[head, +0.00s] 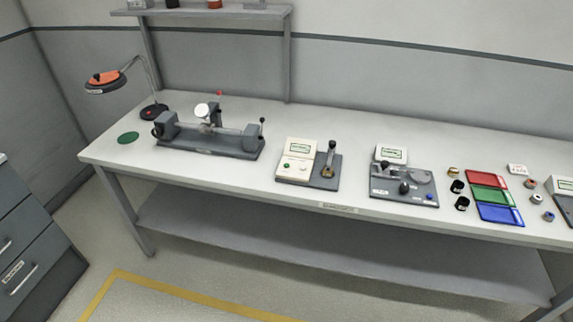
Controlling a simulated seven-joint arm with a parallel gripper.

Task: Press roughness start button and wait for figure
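A beige console (300,150) with a small greenish display (299,148) stands left of centre on the workbench. Its sloped front has a green button (287,165) and a pale round spot beside it. A dark plate with an upright post fixture (328,160) adjoins it on the right. Further right, a second display unit (391,154) sits behind a grey plate fixture (403,185) with black knobs and a blue spot. The labels and display text are too small to read, so I cannot tell for sure which unit is the roughness tester. My gripper is not in view.
A bench-centre fixture with a dial gauge (203,112) and an orange-headed lamp (104,78) stand at left. Red, green and blue trays (495,196) with several small rings lie at right. A shelf (210,11) hangs above the back left. The floor in front is clear.

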